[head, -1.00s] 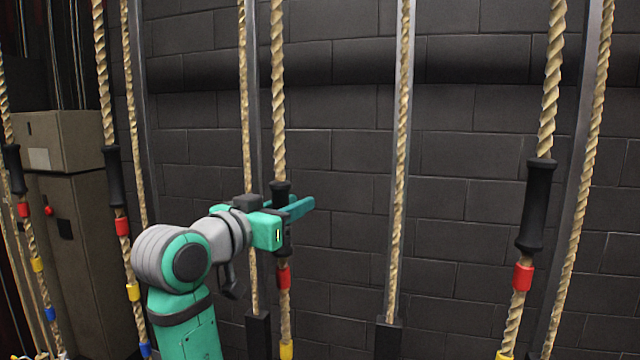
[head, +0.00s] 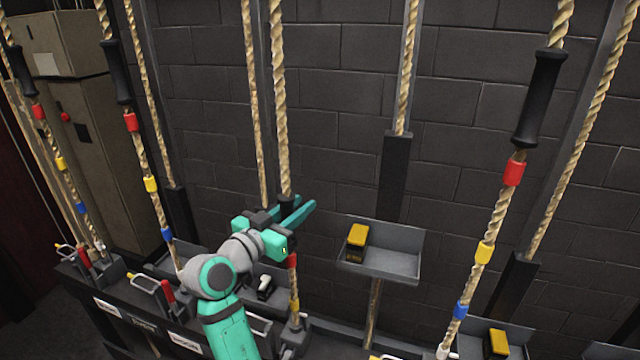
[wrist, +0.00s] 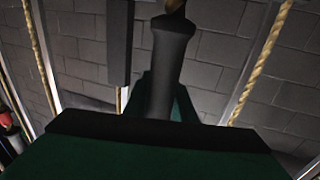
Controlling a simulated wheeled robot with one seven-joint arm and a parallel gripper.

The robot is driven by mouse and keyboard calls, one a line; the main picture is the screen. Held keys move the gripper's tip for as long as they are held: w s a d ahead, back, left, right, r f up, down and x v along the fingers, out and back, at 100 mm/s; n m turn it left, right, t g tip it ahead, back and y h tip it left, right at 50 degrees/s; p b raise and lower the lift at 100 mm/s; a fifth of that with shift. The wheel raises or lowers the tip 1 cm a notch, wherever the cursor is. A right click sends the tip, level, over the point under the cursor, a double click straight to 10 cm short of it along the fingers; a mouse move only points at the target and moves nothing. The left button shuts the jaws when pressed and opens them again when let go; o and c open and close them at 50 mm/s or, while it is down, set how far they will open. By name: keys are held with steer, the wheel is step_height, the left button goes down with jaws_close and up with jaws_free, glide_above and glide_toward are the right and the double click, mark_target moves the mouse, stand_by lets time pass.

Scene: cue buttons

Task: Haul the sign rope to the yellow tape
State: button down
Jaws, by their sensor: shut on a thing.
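My gripper (head: 290,213) is shut on the black handle (head: 286,201) of the middle rope (head: 279,90). In the wrist view the handle (wrist: 172,60) stands upright between the fingers. Below the gripper, this rope carries a red tape (head: 292,260) and a yellow tape (head: 295,305). The yellow tape is a little above the rope's base fitting (head: 296,335). White labels (head: 185,343) line the rail, too small to read, so I cannot tell which rope is the sign's.
Neighbouring ropes hang at left (head: 140,150) and right (head: 500,210) with black handles and coloured tapes. A grey tray (head: 395,265) with a yellow-topped block (head: 356,240) hangs right of my gripper. Levers (head: 150,285) line the black rail (head: 120,330).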

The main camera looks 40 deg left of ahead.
steer(key=shift+f, duration=1.65)
steer(key=c, duration=1.5)
jaws_free()
steer(key=s, duration=0.3)
steer(key=s+d, duration=0.1)
steer(key=s, duration=0.7)
steer(key=shift+d, duration=0.35)
steer(key=shift+w, duration=0.2)
